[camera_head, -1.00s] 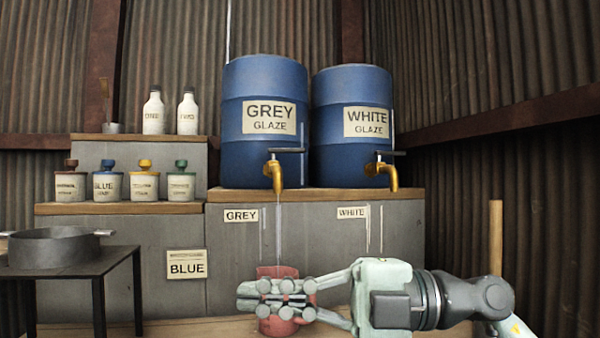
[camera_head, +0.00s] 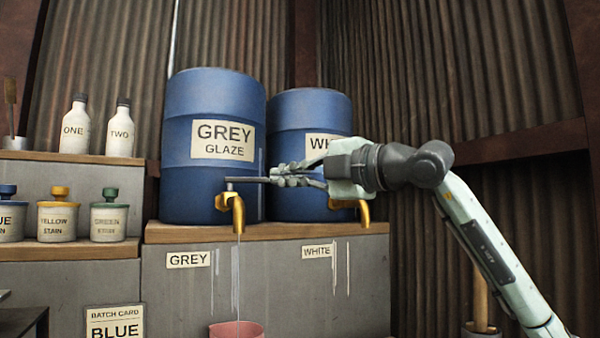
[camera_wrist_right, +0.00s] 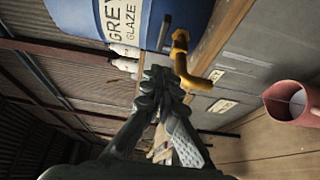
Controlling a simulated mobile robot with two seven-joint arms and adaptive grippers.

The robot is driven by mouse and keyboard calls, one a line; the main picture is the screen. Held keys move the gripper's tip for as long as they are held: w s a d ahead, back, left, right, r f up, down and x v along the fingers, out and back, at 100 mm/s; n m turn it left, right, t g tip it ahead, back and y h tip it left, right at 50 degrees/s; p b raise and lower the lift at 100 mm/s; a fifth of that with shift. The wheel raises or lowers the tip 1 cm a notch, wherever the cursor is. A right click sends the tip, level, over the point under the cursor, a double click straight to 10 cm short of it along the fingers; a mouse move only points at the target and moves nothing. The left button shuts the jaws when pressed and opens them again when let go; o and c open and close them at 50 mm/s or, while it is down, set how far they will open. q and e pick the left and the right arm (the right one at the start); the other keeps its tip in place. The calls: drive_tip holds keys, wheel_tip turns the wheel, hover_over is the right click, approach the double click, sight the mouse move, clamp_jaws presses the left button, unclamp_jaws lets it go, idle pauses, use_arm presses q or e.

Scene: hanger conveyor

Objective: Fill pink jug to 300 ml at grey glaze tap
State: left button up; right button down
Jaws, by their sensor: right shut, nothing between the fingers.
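The pink jug (camera_head: 237,331) shows only its rim and upper wall at the bottom edge of the head view. In the right wrist view the jug (camera_wrist_right: 290,102) shows its open mouth; I cannot read its level. The brass grey glaze tap (camera_head: 232,208) is above it on the grey barrel (camera_head: 213,178). A thin pale stream (camera_head: 238,275) runs from the spout down toward the jug. My right gripper (camera_head: 277,177) is shut and empty, its fingertips at the right end of the tap's dark lever (camera_head: 250,180). My left gripper is not in view.
The white barrel (camera_head: 310,105) and its tap (camera_head: 362,211) stand behind and beside my right gripper. Stain jars (camera_head: 109,220) and two white bottles (camera_head: 75,128) stand on shelves at left. A batch card reading BLUE (camera_head: 115,325) is at lower left.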

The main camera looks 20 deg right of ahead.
sight(253, 180)
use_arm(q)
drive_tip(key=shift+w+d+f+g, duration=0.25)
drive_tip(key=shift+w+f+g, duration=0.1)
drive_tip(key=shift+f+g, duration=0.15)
use_arm(e)
drive_tip(key=w, duration=0.4)
drive_tip(key=w+a, duration=0.1)
drive_tip(key=w, duration=0.1)
use_arm(q)
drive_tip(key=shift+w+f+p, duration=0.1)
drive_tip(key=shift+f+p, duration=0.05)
drive_tip(key=shift+p, duration=0.15)
use_arm(e)
drive_tip(key=shift+w+d, duration=0.15)
drive_tip(key=shift+w, duration=0.6)
